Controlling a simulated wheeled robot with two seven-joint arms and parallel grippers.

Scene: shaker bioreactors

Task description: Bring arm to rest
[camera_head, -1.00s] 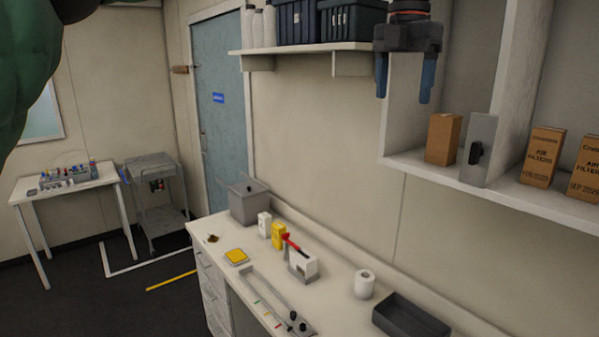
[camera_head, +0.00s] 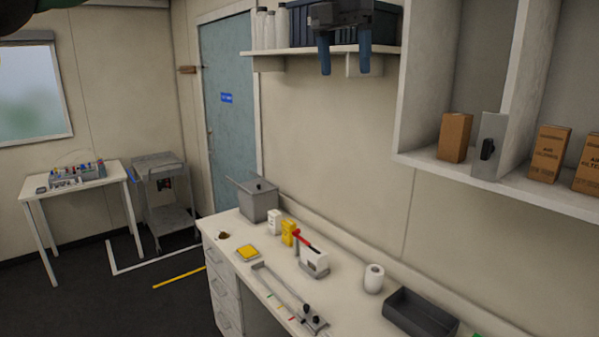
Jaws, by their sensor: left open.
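My left gripper (camera_head: 344,54) hangs at the top of the head view with its two blue fingers pointing down. The fingers are spread apart with nothing between them. It overlaps the wall shelf (camera_head: 285,52) and a dark blue crate (camera_head: 302,28) in the picture, and hides part of them. The rest of the left arm is cut off by the top edge. My right gripper is not in view.
Below runs a white bench (camera_head: 345,303) with a grey bin (camera_head: 262,205), a red-handled device (camera_head: 314,262), a paper roll (camera_head: 373,279) and a dark tray (camera_head: 420,315). Cardboard boxes (camera_head: 454,138) stand in the right cabinet. The wall between is bare.

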